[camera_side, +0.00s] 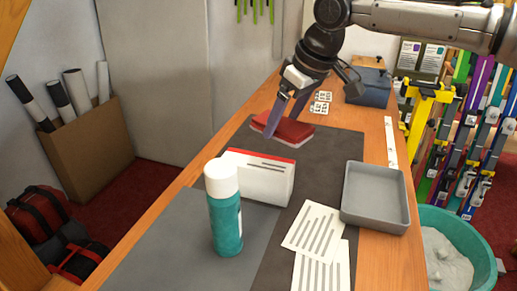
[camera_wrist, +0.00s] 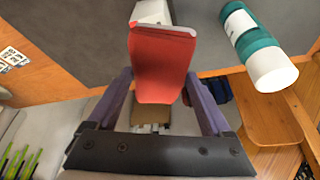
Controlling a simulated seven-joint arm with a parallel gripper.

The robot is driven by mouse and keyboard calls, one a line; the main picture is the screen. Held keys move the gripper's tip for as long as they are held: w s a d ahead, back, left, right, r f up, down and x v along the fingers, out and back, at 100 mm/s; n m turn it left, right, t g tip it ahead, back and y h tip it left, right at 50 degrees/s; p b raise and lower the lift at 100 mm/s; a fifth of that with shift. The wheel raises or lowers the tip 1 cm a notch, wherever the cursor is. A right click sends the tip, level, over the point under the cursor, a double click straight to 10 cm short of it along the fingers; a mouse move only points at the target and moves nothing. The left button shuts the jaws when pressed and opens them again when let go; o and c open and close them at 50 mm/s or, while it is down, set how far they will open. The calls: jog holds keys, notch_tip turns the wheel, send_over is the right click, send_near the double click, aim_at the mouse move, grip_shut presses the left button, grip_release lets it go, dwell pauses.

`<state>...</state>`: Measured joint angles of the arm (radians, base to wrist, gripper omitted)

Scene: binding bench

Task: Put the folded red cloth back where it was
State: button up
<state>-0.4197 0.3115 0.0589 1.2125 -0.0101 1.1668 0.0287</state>
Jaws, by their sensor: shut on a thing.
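The folded red cloth (camera_side: 292,130) is at the far part of the dark mat, behind the white box in the side view. My gripper (camera_side: 283,121), with purple fingers, is shut on it, one finger on each side. In the wrist view the cloth (camera_wrist: 160,68) reaches out between the fingers of my gripper (camera_wrist: 158,88), flat and still folded. I cannot tell whether the cloth touches the mat or is held just above it.
A white box (camera_side: 262,180) with a red top edge stands in front of the cloth. A teal bottle (camera_side: 226,215) stands nearer. A grey tray (camera_side: 376,224) and printed sheets (camera_side: 315,232) lie nearer right. Small printed cards (camera_side: 321,104) and a blue-grey item (camera_side: 368,92) lie beyond.

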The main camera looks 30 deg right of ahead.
send_near(254, 159)
jog(key=shift+w+a+f, duration=0.35)
jog(key=shift+w+f, duration=0.35)
jog(key=shift+f, duration=0.15)
jog(key=shift+s+x, duration=0.15)
jog(key=shift+x, duration=0.8)
jog(key=shift+s+x, duration=0.2)
jog(key=shift+x, duration=0.7)
jog(key=shift+d+f, duration=0.15)
jog(key=shift+f, duration=0.05)
jog(key=shift+f, duration=0.15)
jog(key=o, duration=1.1)
jog(key=v, duration=1.1)
jog(key=shift+r, duration=0.25)
jog(key=shift+s+r, duration=0.25)
jog(key=shift+r, duration=0.15)
